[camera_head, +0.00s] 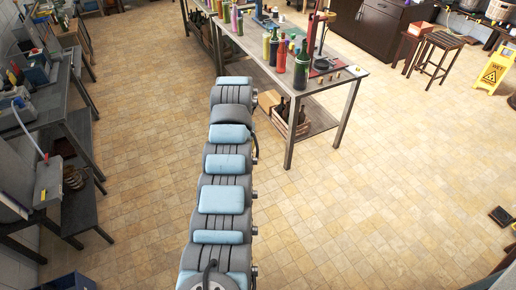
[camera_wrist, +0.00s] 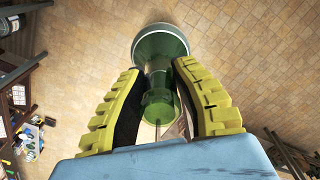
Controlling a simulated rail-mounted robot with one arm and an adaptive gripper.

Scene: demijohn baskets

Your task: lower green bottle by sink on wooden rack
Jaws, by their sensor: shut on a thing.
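My gripper (camera_wrist: 178,72) shows in the wrist view with its yellow ridged fingers on either side of a green bottle (camera_wrist: 161,80). It is shut on the bottle, with the narrow part between the fingers and the wide, pale round end pointing away over the tiled floor. In the head view my arm hides the gripper and the held bottle. A slatted wooden rack (camera_head: 444,40) like a low stool stands at the upper right. I cannot make out a sink for certain.
A long metal table (camera_head: 335,86) bears several coloured bottles, including a dark green bottle (camera_head: 301,66). A wooden crate (camera_head: 280,120) with bottles is on its lower shelf. A cluttered grey bench (camera_head: 62,100) runs along the left wall. A yellow wet-floor sign (camera_head: 492,72) stands right. The middle floor is clear.

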